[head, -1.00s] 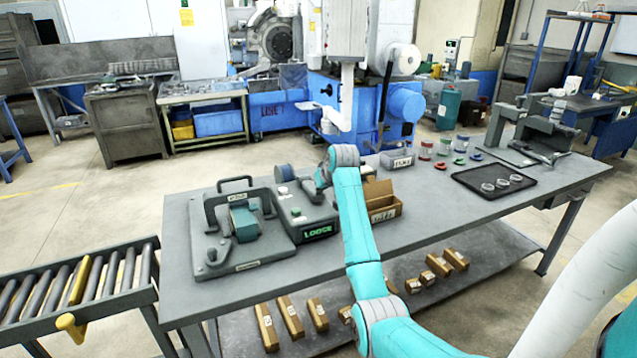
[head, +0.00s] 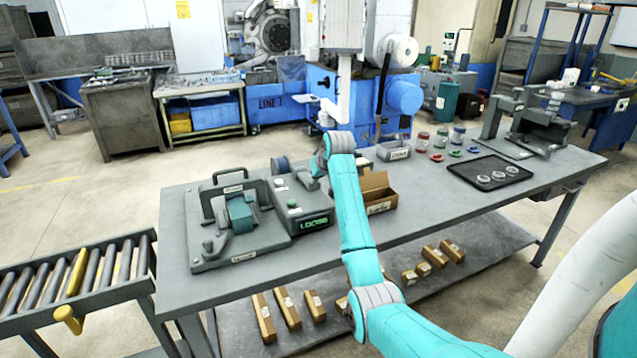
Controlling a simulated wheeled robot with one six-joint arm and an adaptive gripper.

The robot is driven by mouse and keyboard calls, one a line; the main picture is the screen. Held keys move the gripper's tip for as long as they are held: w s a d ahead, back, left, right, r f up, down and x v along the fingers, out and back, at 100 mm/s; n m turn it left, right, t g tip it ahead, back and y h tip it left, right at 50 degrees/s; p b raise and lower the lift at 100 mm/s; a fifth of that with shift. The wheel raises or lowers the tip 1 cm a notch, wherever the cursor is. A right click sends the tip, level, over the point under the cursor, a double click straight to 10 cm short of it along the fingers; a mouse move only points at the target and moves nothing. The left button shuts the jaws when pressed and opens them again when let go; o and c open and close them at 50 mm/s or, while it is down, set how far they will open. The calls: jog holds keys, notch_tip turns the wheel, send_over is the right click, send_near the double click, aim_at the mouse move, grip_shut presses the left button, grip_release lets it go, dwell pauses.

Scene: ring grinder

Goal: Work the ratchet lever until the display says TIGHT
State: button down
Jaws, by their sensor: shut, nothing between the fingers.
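The ratchet fixture (head: 240,245) lies on the left part of the workbench: a grey base plate with a dark arched lever-like handle (head: 207,205) and a teal block (head: 240,213) under it. I cannot tell for sure which part is the ratchet lever. The display (head: 314,222) on the box to its right reads LOOSE in green. My gripper (head: 317,168) is a small dark shape beside my wrist, behind and above the display box, apart from the arched handle. It is shut and empty; its fingers are small and partly hidden by the wrist.
A dark blue round part (head: 280,166) is behind the display box. An open cardboard box (head: 378,203) stands right of it, behind my forearm. A grey bin (head: 394,151), small jars and a black tray (head: 489,173) lie further right. A roller conveyor (head: 75,285) adjoins the bench's left end.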

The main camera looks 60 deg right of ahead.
jog(key=v, duration=1.1)
jog(key=shift+r, duration=0.5)
jog(key=shift+w+d, duration=0.1)
jog(key=shift+w, duration=0.05)
dwell(0.9)
jog(key=w+d+r+g+y, duration=0.1)
jog(key=w+d+r+g, duration=0.1)
jog(key=w+r, duration=0.2)
jog(key=shift+w+d+r, duration=0.2)
jog(key=shift+d+r, duration=0.15)
jog(key=shift+r, duration=0.45)
jog(key=x, duration=0.9)
jog(key=shift+w+f, duration=0.1)
jog(key=shift+f, duration=0.3)
notch_tip(320, 180, down, 2)
jog(key=shift+a+f, duration=0.1)
jog(key=shift+f, duration=0.1)
jog(key=shift+s+a+f, duration=0.15)
jog(key=shift+s+f, duration=0.25)
jog(key=shift+f, duration=0.4)
